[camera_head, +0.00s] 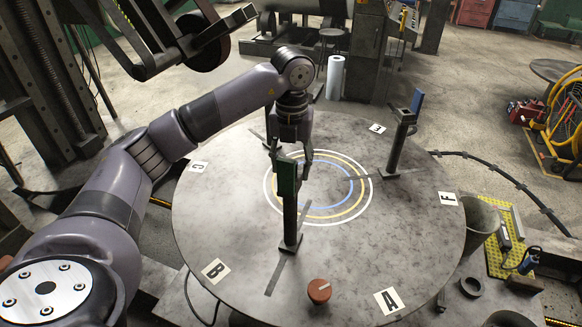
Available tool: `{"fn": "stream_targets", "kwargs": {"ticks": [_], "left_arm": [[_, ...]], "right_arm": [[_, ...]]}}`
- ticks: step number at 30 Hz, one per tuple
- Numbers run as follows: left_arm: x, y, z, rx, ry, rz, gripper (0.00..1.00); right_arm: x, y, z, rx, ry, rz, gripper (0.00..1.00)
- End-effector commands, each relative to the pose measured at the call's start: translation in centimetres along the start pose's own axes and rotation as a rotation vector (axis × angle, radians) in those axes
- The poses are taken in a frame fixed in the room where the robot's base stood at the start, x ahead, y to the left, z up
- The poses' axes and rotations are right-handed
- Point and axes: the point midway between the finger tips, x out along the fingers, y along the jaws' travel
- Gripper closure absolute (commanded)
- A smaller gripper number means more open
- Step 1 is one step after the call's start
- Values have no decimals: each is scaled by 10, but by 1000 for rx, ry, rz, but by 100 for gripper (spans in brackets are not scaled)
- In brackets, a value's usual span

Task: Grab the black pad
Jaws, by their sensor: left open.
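My left gripper (290,153) hangs down over the round grey table (225,245), its fingers apart and nothing seen between them. It is at the top of a dark upright stand (290,222) that carries a green plate (288,178). The green plate overlaps the fingers in the picture; I cannot tell whether they touch it. A second dark stand (397,150) with a blue plate (417,102) stands at the back right of the table. I cannot make out a black pad for sure. My right gripper is not in view.
An orange-red round knob (319,291) sits near the table's front edge. Letter labels such as A (389,301) and B (216,271) lie around the rim. A grey bucket (481,218) and a yellow mat (497,262) are at the right. The table's right side is mostly clear.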

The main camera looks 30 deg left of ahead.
Motion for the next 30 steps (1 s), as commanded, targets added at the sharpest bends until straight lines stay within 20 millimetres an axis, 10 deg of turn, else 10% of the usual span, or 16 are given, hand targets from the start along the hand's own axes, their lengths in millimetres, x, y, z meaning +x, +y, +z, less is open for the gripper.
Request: {"fn": "stream_targets", "kwargs": {"ticks": [8,30], "left_arm": [[3,0,0,0,-1,0,53],[2,0,0,0,0,-1,100]], "right_arm": [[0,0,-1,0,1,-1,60],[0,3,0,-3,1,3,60]]}}
